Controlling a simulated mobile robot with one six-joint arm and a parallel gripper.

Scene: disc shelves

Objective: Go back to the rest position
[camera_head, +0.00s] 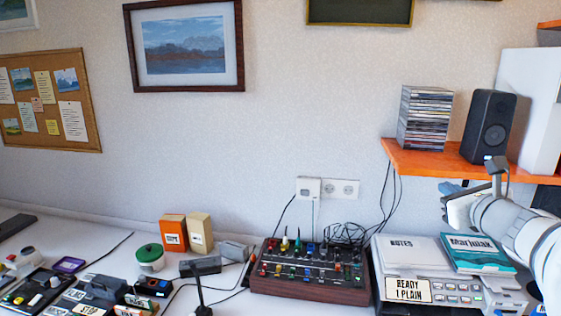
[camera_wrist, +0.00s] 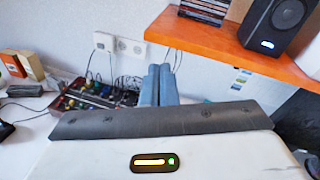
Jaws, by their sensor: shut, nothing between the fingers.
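The fingers point toward the wall, to the left of the orange shelf (camera_wrist: 225,45). They touch nothing that I can see.
A black speaker (camera_head: 488,125) and a stack of disc cases (camera_head: 424,118) stand on the shelf. A teal Marjmak book (camera_head: 477,252) lies on the grey device.

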